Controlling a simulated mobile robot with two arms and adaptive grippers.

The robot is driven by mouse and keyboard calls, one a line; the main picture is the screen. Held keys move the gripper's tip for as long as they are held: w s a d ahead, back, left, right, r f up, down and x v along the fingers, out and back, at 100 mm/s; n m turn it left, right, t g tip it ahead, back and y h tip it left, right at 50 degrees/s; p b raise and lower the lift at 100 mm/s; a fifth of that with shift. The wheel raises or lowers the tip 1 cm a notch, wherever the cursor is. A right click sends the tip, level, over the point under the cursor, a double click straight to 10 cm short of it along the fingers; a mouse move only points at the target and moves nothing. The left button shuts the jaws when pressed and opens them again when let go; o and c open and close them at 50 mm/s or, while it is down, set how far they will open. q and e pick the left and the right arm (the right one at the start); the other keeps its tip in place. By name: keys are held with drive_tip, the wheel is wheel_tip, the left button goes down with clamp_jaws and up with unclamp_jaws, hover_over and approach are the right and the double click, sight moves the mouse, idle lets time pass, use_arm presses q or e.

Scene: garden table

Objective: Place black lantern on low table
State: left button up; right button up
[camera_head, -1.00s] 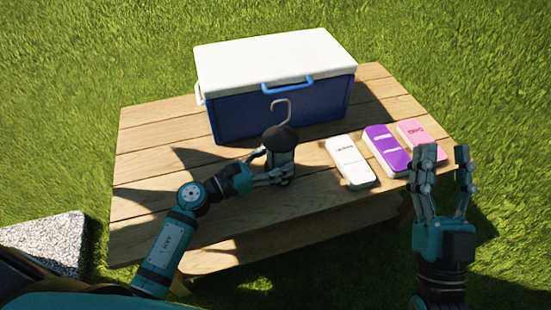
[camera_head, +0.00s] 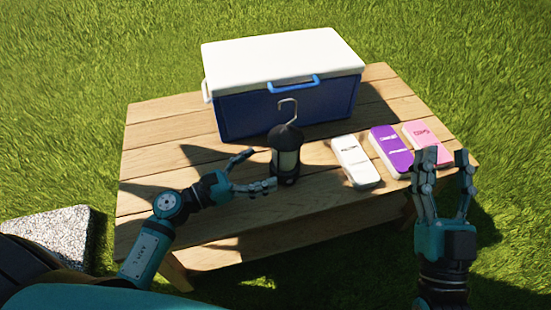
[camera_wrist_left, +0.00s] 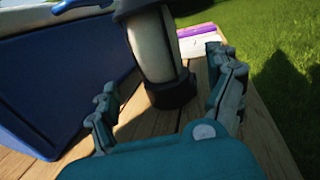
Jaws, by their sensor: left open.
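The black lantern (camera_head: 287,159) with a pale glass middle and a hook on top stands upright on the low wooden table (camera_head: 150,150), in front of the cooler. It also shows in the left wrist view (camera_wrist_left: 156,50), beyond my fingertips. My left gripper (camera_head: 257,170) is open and empty, just left of the lantern, with its fingers pointing at it; one fingertip overlaps or nearly meets the lantern's base in the head view. My right gripper (camera_head: 445,160) is open and empty, raised near the table's right front corner.
A blue cooler (camera_head: 290,105) with a white lid stands at the back of the table. White (camera_head: 355,162), purple (camera_head: 391,151) and pink (camera_head: 427,140) packages lie to the lantern's right. The table's left part is clear. A stone slab (camera_head: 50,235) lies on the grass at left.

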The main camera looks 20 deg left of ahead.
use_arm(q)
drive_tip(key=v, duration=0.5)
drive_tip(key=s+d+r+m+t+y, duration=0.1)
drive_tip(key=d+r+m+t, duration=0.3)
drive_tip(key=r+m, duration=0.7)
drive_tip(key=s+d+r+m+t+y, duration=0.1)
drive_tip(key=d+r+m+t+y, duration=0.3)
drive_tip(key=r+m, duration=0.7)
drive_tip(key=m+t, duration=0.1)
drive_tip(key=m, duration=0.7)
drive_tip(key=shift+s+d+m+t+y, duration=0.2)
drive_tip(key=shift+d+m+t+y, duration=0.1)
drive_tip(key=shift+d, duration=0.1)
